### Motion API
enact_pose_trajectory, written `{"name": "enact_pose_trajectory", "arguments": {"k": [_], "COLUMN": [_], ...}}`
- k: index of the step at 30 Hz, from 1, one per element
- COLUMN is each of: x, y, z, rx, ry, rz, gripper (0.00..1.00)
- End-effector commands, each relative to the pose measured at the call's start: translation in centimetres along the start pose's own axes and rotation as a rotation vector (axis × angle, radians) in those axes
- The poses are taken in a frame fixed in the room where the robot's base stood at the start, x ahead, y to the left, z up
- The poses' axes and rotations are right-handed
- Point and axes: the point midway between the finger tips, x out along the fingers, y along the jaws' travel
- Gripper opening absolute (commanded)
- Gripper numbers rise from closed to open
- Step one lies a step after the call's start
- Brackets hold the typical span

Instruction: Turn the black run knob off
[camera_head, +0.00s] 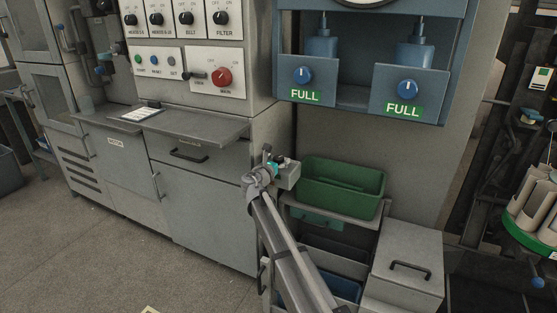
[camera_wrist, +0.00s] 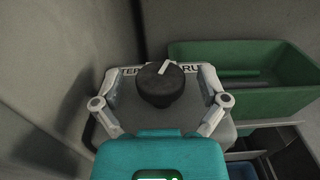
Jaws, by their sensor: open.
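The black run knob (camera_wrist: 158,84) shows in the wrist view on a grey panel. Its white pointer line leans up and right, towards the partly hidden letters "RU"; letters "TER" show at its left. My gripper (camera_wrist: 161,76) is open, with one finger on each side of the knob and a visible gap on both sides. I cannot tell how deep the fingers reach. In the head view my gripper (camera_head: 271,165) is beside a small grey box (camera_head: 289,176); the knob cannot be made out there.
A green bin (camera_head: 342,188) sits just right of my gripper, on a rack with a blue bin (camera_head: 340,286) below. A grey lidded box (camera_head: 405,268) stands to the right. A metal shelf (camera_head: 190,128) and cabinet (camera_head: 205,215) are at left. Floor at left is clear.

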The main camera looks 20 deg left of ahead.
Motion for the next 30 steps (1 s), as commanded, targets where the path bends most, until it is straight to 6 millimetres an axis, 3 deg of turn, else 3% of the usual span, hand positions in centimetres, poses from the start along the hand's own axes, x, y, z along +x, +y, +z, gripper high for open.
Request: {"name": "enact_pose_trajectory", "arguments": {"k": [10, 24, 30], "x": [0.21, 0.21, 0.21], "y": [-0.02, -0.01, -0.07], "z": [0.00, 0.00, 0.01], "rx": [0.000, 0.000, 0.000], "ry": [0.000, 0.000, 0.000], "rz": [0.000, 0.000, 0.020], "gripper": [0.93, 0.11, 0.11]}}
